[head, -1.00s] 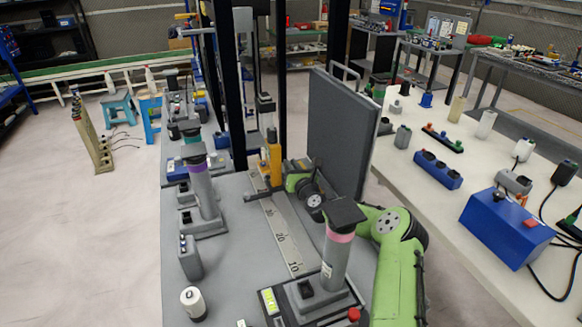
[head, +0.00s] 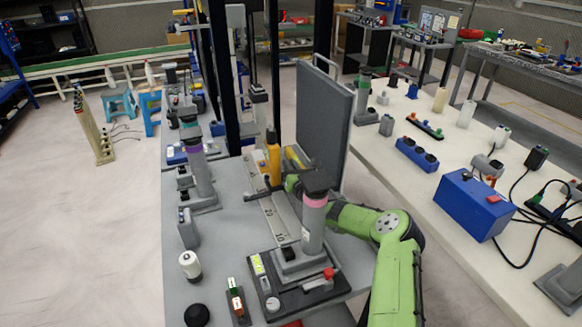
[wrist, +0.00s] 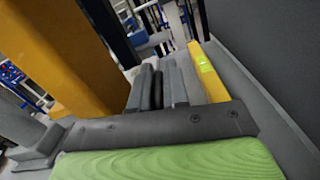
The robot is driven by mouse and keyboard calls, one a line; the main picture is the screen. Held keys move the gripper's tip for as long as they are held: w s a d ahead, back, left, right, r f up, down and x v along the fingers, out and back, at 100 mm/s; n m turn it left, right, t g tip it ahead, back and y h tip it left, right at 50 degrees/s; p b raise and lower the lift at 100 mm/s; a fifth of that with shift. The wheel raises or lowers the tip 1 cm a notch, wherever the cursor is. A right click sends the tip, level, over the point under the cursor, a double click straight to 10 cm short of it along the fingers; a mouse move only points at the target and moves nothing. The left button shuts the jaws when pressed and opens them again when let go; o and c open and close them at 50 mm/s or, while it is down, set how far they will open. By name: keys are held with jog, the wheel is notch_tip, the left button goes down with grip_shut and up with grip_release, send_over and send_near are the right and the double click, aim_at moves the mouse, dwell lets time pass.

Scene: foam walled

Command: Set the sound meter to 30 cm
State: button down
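The yellow sound meter (head: 272,160) stands upright on a dark sliding foot on a grey ruler track (head: 281,217), toward the track's far end. The number at its foot cannot be read. My gripper (wrist: 168,85) is close on the right of the meter, between it and the grey panel. In the head view a pink-banded post hides most of it. In the wrist view a large yellow body, apparently the meter (wrist: 65,50), fills the left side. The grey fingers lie close together with nothing seen between them, and whether they touch the meter cannot be told.
A tall grey panel (head: 326,120) stands right of my gripper. A pink-banded post (head: 314,225) stands in front of it. A yellow bar with a green label (wrist: 207,70) lies right of the fingers. A purple-banded post (head: 200,175) stands left of the track, with free table between.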

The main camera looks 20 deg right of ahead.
jog(key=c, duration=1.2)
grip_release()
jog(key=shift+s+a+r, duration=0.1)
jog(key=shift+s+a, duration=0.05)
jog(key=shift+a, duration=0.15)
jog(key=shift+d, duration=0.1)
jog(key=shift+s, duration=0.3)
jog(key=s+p, duration=0.1)
jog(key=s, duration=0.6)
jog(key=shift+w, duration=0.1)
